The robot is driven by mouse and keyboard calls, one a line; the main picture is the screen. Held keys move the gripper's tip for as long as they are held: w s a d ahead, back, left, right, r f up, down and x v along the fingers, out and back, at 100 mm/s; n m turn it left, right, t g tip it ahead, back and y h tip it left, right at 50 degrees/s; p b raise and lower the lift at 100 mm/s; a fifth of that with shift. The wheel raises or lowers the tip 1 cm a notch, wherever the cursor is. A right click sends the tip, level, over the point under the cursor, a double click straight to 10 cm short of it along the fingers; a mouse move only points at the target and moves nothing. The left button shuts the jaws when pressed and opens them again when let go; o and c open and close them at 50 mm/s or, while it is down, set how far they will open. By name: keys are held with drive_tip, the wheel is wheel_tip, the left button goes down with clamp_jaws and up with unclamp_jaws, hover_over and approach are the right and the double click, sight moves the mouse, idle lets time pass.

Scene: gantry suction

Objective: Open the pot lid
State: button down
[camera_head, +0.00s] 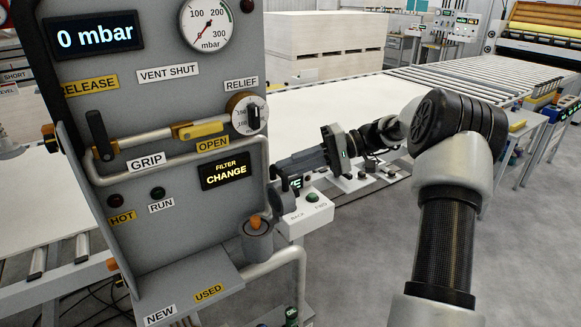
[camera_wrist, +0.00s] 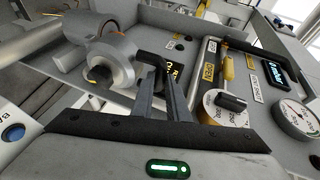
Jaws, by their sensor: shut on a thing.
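The filter pot (camera_head: 259,246) stands at the panel's lower right, with an orange part (camera_head: 256,222) showing at its top. A grey round lid (camera_head: 283,206) is tilted up beside the pot's right side, apart from the orange part. In the wrist view the lid (camera_wrist: 112,72) is in front of the pot, with the orange part (camera_wrist: 113,27) behind it. A black handle (camera_wrist: 152,62) sticks out from the lid. My gripper (camera_wrist: 168,78) is shut on this handle. In the head view my gripper (camera_head: 280,171) reaches in from the right; its fingertips are partly hidden.
The panel (camera_head: 140,220) holds a dial (camera_head: 247,113), a bar with a yellow grip (camera_head: 200,129) and a gauge (camera_head: 210,22), close to my gripper. A white button box (camera_head: 306,214) is just below it. A pipe (camera_head: 285,262) bends below the pot. Open floor lies to the right.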

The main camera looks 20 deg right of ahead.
drive_tip(key=shift+d+f, duration=0.2)
drive_tip(key=shift+f, duration=0.25)
drive_tip(key=c, duration=1.7)
unclamp_jaws()
drive_tip(key=shift+r, duration=0.1)
drive_tip(key=shift+d+r, duration=0.15)
drive_tip(key=shift+d, duration=0.3)
drive_tip(key=v, duration=1.6)
drive_tip(key=shift+s+d+r, duration=0.15)
drive_tip(key=shift+d, duration=0.1)
